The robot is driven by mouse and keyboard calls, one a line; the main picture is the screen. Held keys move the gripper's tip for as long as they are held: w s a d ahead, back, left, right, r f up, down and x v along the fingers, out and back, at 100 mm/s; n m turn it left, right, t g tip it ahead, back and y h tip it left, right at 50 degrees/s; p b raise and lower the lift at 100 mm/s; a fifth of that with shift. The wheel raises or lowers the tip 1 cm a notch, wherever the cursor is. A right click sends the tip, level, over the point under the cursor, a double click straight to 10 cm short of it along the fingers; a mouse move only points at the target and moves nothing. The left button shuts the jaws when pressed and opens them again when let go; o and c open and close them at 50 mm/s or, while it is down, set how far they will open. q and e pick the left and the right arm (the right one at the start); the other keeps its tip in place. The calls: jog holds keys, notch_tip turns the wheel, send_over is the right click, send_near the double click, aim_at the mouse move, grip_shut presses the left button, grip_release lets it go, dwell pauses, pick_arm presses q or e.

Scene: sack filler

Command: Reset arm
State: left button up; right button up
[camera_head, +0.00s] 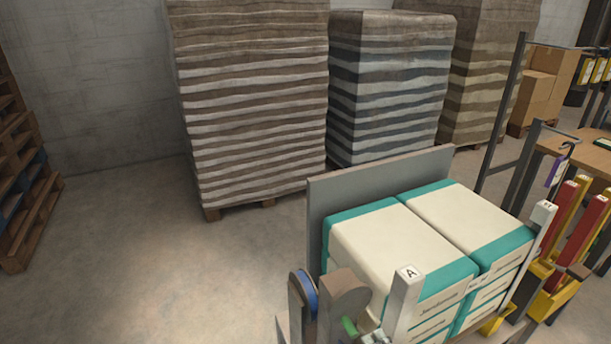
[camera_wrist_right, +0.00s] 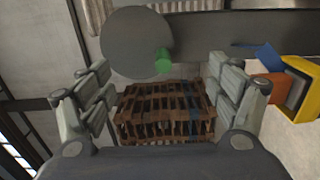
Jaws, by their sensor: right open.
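My right gripper (camera_wrist_right: 163,98) shows in the right wrist view with its two fingers wide apart and nothing between them. Beyond the fingers, a stack of brown wooden pallets (camera_wrist_right: 165,112) shows in the gap, apart from the gripper. A grey round disc (camera_wrist_right: 136,42) with a small green knob (camera_wrist_right: 163,60) lies beyond the fingertips, above the pallets in the picture. I cannot make out either gripper in the head view. My left gripper does not show in any view.
Cream and teal sacks (camera_head: 392,242) are stacked against a grey panel (camera_head: 318,225), with a post marked A (camera_head: 404,300) in front. Tall wrapped stacks (camera_head: 250,110) stand behind. Floor (camera_head: 150,250) at left is clear.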

jog(key=s+d+f+m+g+h, duration=0.15)
jog(key=d+m+g+h, duration=0.25)
jog(key=d+m+h, duration=0.65)
jog(key=s+a+f+m+g+y, duration=0.1)
jog(key=s+a+m+g+y, duration=0.1)
jog(key=s+a+m+g, duration=0.45)
jog(key=s+a+f+m+g+y, duration=0.1)
jog(key=s+f+m+g+y, duration=0.15)
jog(key=s, duration=0.65)
jog(key=s+f+g+p, duration=0.2)
jog(key=s+f, duration=0.1)
jog(key=f, duration=2.3)
jog(key=s+d+f+g, duration=0.1)
jog(key=s+d+f, duration=0.2)
jog(key=s+f, duration=1)
jog(key=shift+s+p, duration=0.45)
jog(key=shift+s, duration=1)
